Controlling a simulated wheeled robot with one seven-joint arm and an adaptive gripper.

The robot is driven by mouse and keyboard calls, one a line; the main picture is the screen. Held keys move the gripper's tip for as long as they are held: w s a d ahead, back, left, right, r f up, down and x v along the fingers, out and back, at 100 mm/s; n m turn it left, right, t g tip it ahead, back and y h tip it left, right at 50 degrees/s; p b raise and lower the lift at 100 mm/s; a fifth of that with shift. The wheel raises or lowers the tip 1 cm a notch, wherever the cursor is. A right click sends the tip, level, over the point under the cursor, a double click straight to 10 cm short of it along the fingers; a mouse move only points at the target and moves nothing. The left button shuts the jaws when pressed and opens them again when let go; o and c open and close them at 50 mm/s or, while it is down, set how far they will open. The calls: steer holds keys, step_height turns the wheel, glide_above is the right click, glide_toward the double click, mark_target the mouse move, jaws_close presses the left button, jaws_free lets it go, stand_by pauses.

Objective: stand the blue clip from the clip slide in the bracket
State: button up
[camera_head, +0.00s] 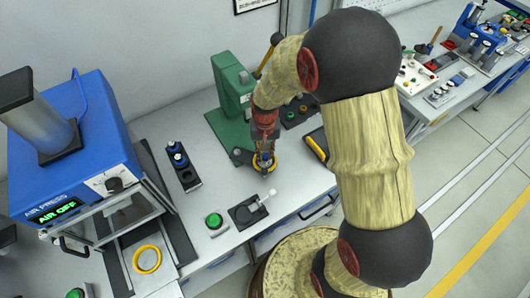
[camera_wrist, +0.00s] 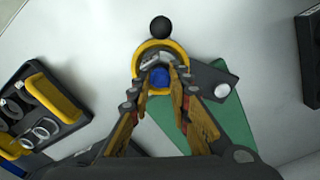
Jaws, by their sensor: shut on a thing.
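My gripper (camera_wrist: 159,68) points down at the foot of the green press and is shut on the blue clip (camera_wrist: 158,77). Only a bit of blue shows between the fingers. A yellow curved piece, which looks like the bracket (camera_wrist: 143,53), surrounds the fingertips and the clip. It also shows under my gripper in the head view (camera_head: 272,168). I cannot tell whether the clip is seated in it or just above. The dark clip slide (camera_head: 188,179), with blue-topped pieces on it, stands to the left.
The green press (camera_head: 232,100) stands just behind my gripper. A small lever box (camera_head: 244,213) and a green button (camera_head: 214,220) are in front. The blue air press (camera_head: 75,150) stands at left, with a yellow ring (camera_head: 147,259) before it. A dark tray (camera_wrist: 38,105) with rings lies beside.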

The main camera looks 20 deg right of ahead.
steer(key=shift+f, duration=0.1)
steer(key=o, duration=0.7)
steer(key=shift+o, duration=0.2)
step_height(320, 180, up, 12)
steer(key=p, duration=0.2)
step_height(320, 180, up, 14)
steer(key=n+t, duration=0.2)
steer(key=t, duration=0.1)
glide_above(265, 155)
steer(key=s, duration=0.7)
steer(key=s+r+n+t, duration=0.1)
steer(key=s+r+t, duration=0.1)
steer(key=s+r, duration=0.4)
steer(key=s, duration=0.5)
steer(key=shift+s+r+n+t, duration=0.15)
steer(key=shift+r+n+t, duration=0.15)
steer(key=shift+r, duration=0.05)
